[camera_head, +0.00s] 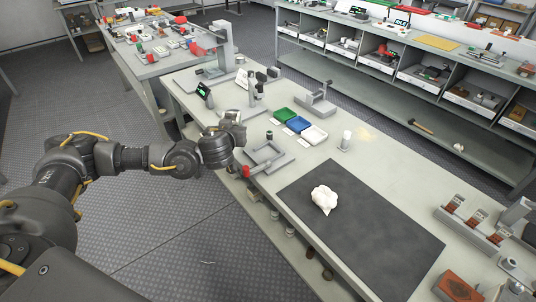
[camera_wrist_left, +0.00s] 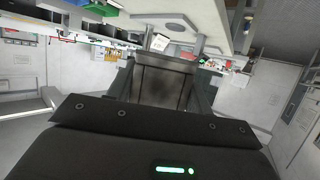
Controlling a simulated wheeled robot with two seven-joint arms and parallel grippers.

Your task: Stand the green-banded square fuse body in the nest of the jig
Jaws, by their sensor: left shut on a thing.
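My left gripper (camera_head: 238,132) hangs over the near edge of the bench, left of a small dark piece with a green top (camera_head: 269,135). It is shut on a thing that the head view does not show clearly. In the left wrist view a dark, brownish square face (camera_wrist_left: 163,84) shows between the finger sides; I see no green band on it. A grey open frame fixture (camera_head: 277,161) with a red knob lies on the bench just below the gripper. A grey fixture with a post (camera_head: 317,105) stands farther back; which is the jig is unclear. My right gripper is out of view.
Green, blue and white trays (camera_head: 299,124) sit behind the gripper. A white cylinder (camera_head: 346,140) stands right of them. A dark mat (camera_head: 372,226) bears a crumpled white cloth (camera_head: 323,198). Brown pieces in a rack (camera_head: 470,220) are at right. Bench between trays and mat is mostly clear.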

